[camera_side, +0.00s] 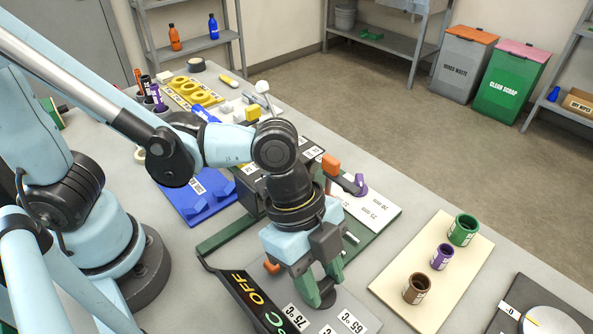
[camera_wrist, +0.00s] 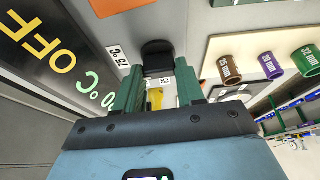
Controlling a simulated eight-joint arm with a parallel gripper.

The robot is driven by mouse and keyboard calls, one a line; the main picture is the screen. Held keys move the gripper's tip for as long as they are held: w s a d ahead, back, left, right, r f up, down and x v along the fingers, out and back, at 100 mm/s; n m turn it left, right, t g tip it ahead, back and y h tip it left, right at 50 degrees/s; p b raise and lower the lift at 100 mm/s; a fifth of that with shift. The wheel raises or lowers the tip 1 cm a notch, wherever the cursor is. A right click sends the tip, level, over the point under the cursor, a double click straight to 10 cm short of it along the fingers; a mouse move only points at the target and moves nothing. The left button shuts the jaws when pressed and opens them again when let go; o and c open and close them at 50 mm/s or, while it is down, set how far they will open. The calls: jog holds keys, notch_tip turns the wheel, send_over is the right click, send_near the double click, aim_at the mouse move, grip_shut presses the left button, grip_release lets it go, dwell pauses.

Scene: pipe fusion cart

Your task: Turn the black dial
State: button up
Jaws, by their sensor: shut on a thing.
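The black dial (camera_side: 326,298) sits on a grey panel at the bottom centre of the side view, with white temperature labels, including 75 °C and 65 °C, beside it. In the wrist view, the dial (camera_wrist: 157,56) shows at the far end of the fingers. My gripper (camera_side: 320,284) points down, its two green fingers shut on the dial. In the wrist view, my gripper (camera_wrist: 158,86) has one finger on each side, with a yellow piece (camera_wrist: 155,98) and a small white label between them. Part of the dial is hidden by the fingers.
A black display (camera_side: 250,298) with OFF stands left of the panel. A cream board (camera_side: 440,285) with green, purple and brown pipe pieces lies to the right. A white size-marked board (camera_side: 375,212) and blue tray (camera_side: 185,208) lie behind. Bare grey table separates the boards.

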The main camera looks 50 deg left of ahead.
jog(key=n+t, duration=0.1)
jog(key=n, duration=0.3)
jog(key=shift+s+t, duration=0.2)
jog(key=shift+t, duration=0.2)
jog(key=n+t+y, duration=0.1)
jog(key=n, duration=0.3)
jog(key=shift+d+n, duration=0.15)
jog(key=shift+n, duration=0.25)
jog(key=n+t+y, duration=0.1)
jog(key=n+y, duration=0.1)
jog(key=n, duration=0.3)
jog(key=shift+s+d, duration=0.1)
jog(key=shift+d, duration=0.05)
jog(key=shift+n+y, duration=0.8)
jog(key=shift+n, duration=0.9)
jog(key=shift+t, duration=0.3)
jog(key=o, duration=1)
jog(key=shift+o, duration=0.2)
